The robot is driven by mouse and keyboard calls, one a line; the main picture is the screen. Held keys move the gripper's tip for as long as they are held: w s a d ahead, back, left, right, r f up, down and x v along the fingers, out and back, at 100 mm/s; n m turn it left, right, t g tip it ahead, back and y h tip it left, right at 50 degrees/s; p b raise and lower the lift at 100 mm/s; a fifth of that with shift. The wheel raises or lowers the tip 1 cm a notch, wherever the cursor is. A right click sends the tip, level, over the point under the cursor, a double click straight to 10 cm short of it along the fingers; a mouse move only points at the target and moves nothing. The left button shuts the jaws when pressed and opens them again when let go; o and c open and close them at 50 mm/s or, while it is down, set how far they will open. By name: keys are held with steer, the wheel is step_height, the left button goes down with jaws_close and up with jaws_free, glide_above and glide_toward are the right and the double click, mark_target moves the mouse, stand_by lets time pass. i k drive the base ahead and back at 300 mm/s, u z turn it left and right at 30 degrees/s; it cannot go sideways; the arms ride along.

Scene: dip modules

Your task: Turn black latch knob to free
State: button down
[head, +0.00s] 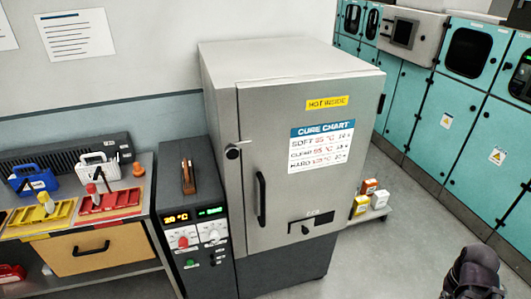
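The black latch knob (232,153) sits at the left edge of the grey oven door (275,125), with a short pale lever reaching right from it. The door looks closed. A black vertical handle (261,199) is below the knob. What looks like my dark gripper (474,276) shows at the bottom right corner, cut off by the frame edge. It is far right of the knob and apart from the door. Its fingertips cannot be made out, and I see nothing held.
A dark control unit (190,215) with displays and knobs stands left of the oven. A bench with red and yellow trays (110,203) is further left. Small boxes (368,187) lie on a low shelf at right. Grey floor (400,225) is clear before teal cabinets (440,120).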

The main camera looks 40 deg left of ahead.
mark_target(231, 152)
steer(key=z, duration=0.55)
steer(key=k, duration=1.4)
steer(key=u, duration=1.3)
steer(key=i, duration=0.6)
steer(key=z, duration=0.2)
